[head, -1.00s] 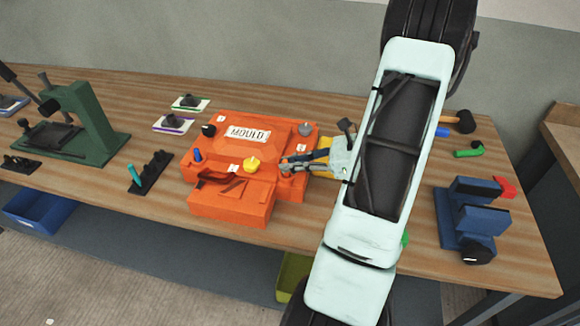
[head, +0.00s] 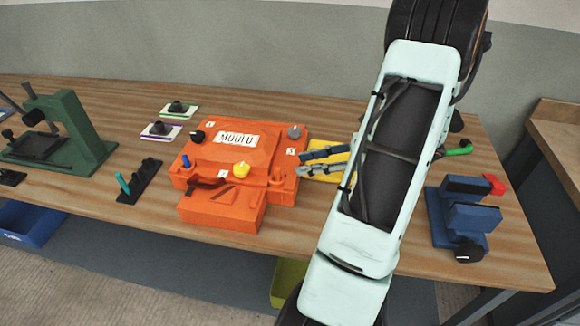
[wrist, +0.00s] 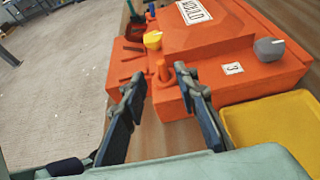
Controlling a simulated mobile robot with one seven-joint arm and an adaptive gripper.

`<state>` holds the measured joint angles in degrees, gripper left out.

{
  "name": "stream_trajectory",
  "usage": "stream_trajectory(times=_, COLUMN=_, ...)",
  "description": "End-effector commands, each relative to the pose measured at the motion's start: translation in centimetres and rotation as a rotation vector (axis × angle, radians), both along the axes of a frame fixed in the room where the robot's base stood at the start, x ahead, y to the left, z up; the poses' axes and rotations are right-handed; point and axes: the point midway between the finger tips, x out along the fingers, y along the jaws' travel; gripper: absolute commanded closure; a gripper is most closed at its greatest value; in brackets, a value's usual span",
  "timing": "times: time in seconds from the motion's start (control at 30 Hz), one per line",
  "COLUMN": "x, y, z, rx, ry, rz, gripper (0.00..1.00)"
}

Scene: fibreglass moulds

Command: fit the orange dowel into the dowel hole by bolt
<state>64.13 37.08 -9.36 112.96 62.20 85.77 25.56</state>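The orange dowel (head: 277,174) stands upright at the front right corner of the orange mould (head: 222,213). In the wrist view the dowel (wrist: 163,71) rises from the mould's ledge, near the yellow knob (wrist: 153,39); its lower end and any hole under it are hidden. My gripper (head: 299,162) is just to the right of the dowel in the head view. In the wrist view my gripper (wrist: 160,74) is open and empty, its two dark fingers apart, with the dowel showing between and beyond the tips. I cannot tell which fitting is the bolt.
A yellow tray (wrist: 272,126) lies right of the mould, under my gripper. A grey knob (wrist: 269,49) stands on the mould's back right corner. A blue peg (head: 185,160) is on its left. A black rack (head: 147,182) with a teal peg stands further left.

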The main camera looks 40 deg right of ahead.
Motion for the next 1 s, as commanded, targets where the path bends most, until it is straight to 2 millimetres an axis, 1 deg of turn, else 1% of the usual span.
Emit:
stream_trajectory(times=0.03, x=-0.7, y=-0.8, z=0.3, rx=-0.004, ry=-0.001, rz=-0.003, gripper=0.72)
stream_trajectory(times=0.1, x=-1.6, y=-1.5, z=0.8, rx=-0.004, ry=0.000, rz=-0.002, gripper=0.72)
stream_trajectory(times=0.3, x=-3.0, y=-2.7, z=1.7, rx=0.000, ry=0.000, rz=0.000, gripper=0.72)
stream_trajectory(times=0.5, x=-3.3, y=-2.9, z=1.8, rx=0.000, ry=0.000, rz=0.001, gripper=0.72)
stream_trajectory(times=1.0, x=-3.1, y=-2.7, z=1.8, rx=-0.009, ry=0.001, rz=0.010, gripper=0.72)
